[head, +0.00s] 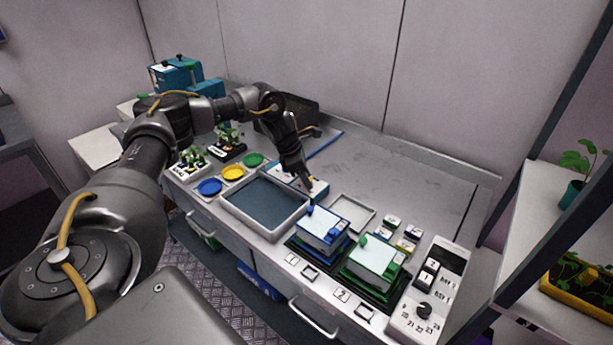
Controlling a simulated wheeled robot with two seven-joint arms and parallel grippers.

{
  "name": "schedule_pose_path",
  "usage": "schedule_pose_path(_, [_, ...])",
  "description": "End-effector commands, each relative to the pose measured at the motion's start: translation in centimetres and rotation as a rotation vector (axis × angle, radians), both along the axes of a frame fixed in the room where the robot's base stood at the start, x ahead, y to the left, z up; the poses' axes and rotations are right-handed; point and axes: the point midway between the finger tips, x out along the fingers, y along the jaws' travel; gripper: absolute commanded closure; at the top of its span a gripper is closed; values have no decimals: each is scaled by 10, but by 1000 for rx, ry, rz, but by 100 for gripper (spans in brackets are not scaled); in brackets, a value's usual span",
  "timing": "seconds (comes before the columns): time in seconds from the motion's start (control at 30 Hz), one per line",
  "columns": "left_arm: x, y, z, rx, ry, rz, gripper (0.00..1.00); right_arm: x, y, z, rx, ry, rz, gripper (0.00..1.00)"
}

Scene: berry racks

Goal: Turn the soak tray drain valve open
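The soak tray (237,213) looks like a grey rectangular basin with a dark, blue-grey inside, set at the middle of the bench. My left gripper (309,185) reaches down from above to the tray's right back corner, over a small white and blue block (318,192). The drain valve cannot be made out clearly; that block, partly hidden by the gripper, stands just beside the tray. The fingers are too small and dark to tell whether they are open or shut. My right gripper is not in view.
Blue, yellow (233,173) and green discs lie left of the tray. Potted seedlings (229,139) stand behind them. Blue (322,229) and green (373,262) boxes and a control panel (428,293) with a black knob stand to the right. The bench's back right (410,180) is clear.

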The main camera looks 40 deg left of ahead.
Motion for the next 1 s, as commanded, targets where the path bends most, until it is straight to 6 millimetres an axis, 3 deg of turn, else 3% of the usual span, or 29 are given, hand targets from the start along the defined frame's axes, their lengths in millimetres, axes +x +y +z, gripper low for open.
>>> schedule_pose_path(0.03, [0,0,0,0,0,0,68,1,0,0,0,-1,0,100])
schedule_pose_path(0.3, [0,0,0,0,0,0,100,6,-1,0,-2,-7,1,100])
schedule_pose_path(0.67, [-1,-1,1,-1,1,71,100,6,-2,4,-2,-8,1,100])
schedule_pose_path(1.0, [-2,-3,2,-1,0,339,100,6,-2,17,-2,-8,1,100])
